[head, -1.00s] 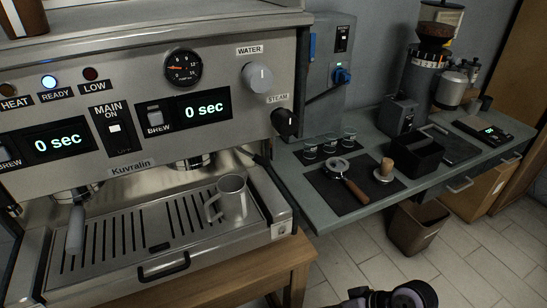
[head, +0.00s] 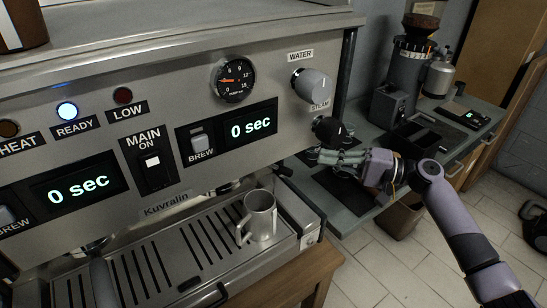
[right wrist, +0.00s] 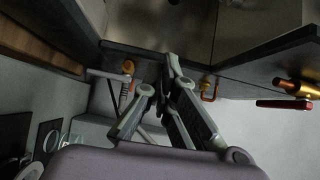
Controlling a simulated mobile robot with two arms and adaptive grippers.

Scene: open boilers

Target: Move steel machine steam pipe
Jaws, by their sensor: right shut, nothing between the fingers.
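The steel espresso machine (head: 170,215) fills the left and middle of the head view. Its black STEAM knob (head: 329,130) is on the right of its front. A small dark part (head: 284,171) shows below, near the machine's right edge; it may belong to the steam pipe, most of which I cannot make out. My right gripper (head: 322,157) is shut and empty, just below and beside the STEAM knob, with its fingers pointing left. I cannot tell whether it touches anything. In the right wrist view its fingers (right wrist: 160,80) point up towards dark machine parts. My left gripper is out of view.
A steel pitcher (head: 259,216) stands on the drip tray (head: 170,262). The WATER knob (head: 311,84) is above the STEAM knob. A side counter (head: 350,223) with a grinder (head: 405,70) is behind my right arm. Open tiled floor (head: 400,270) lies at lower right.

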